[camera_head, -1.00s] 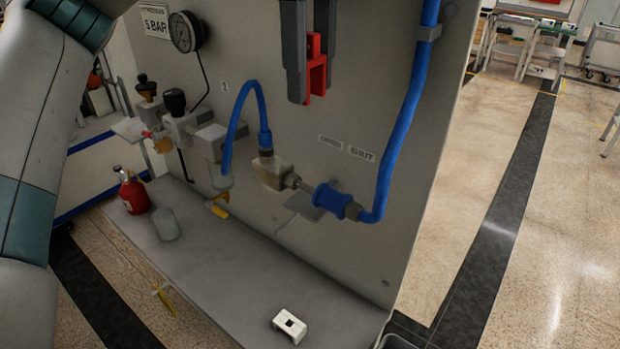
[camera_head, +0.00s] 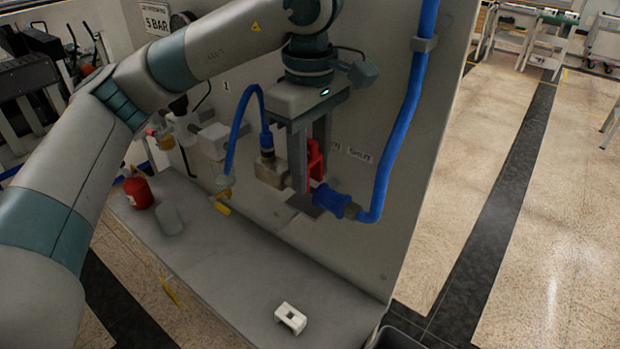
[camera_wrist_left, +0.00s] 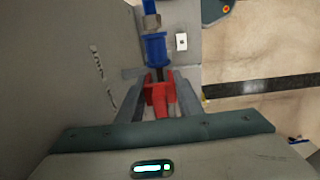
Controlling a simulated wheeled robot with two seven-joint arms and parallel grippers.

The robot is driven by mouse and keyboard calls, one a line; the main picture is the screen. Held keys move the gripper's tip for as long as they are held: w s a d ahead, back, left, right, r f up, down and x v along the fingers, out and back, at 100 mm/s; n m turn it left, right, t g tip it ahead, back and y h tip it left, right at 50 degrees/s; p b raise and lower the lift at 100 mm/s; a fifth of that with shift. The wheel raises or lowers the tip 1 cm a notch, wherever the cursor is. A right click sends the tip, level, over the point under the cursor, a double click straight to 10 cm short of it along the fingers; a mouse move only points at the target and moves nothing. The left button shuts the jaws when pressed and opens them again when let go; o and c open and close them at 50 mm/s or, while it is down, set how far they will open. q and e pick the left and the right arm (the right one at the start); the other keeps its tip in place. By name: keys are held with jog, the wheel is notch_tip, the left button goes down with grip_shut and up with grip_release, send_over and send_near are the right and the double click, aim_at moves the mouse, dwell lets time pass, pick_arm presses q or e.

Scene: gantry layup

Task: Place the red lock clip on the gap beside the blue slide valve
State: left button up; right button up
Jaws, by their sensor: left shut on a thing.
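My left gripper (camera_head: 309,175) is shut on the red lock clip (camera_head: 315,160), its fingers pointing down in front of the panel. The clip's prongs are at the gap between the metal valve body (camera_head: 271,170) and the blue slide valve (camera_head: 332,201). In the left wrist view the red clip (camera_wrist_left: 160,97) sits between the fingers, right beside the blue slide valve (camera_wrist_left: 155,48). I cannot tell whether the clip is seated around the stem, as the fingers partly hide the gap. My right gripper is not in view.
A white block with a square hole (camera_head: 290,318) lies on the grey shelf (camera_head: 235,290). A red bottle (camera_head: 138,190) and a grey cup (camera_head: 168,219) stand at the shelf's left. A blue hose (camera_head: 401,110) runs down the panel's right side.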

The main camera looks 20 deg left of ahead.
aim_at(311, 187)
pick_arm(q)
jog(key=shift+f, duration=0.1)
notch_tip(311, 187, down, 2)
jog(key=shift+f+p, duration=0.2)
jog(key=shift+p, duration=0.4)
jog(key=shift+f, duration=0.55)
jog(key=shift+f, duration=0.2)
jog(key=o, duration=1)
jog(key=shift+o, duration=0.2)
jog(key=shift+r, duration=0.15)
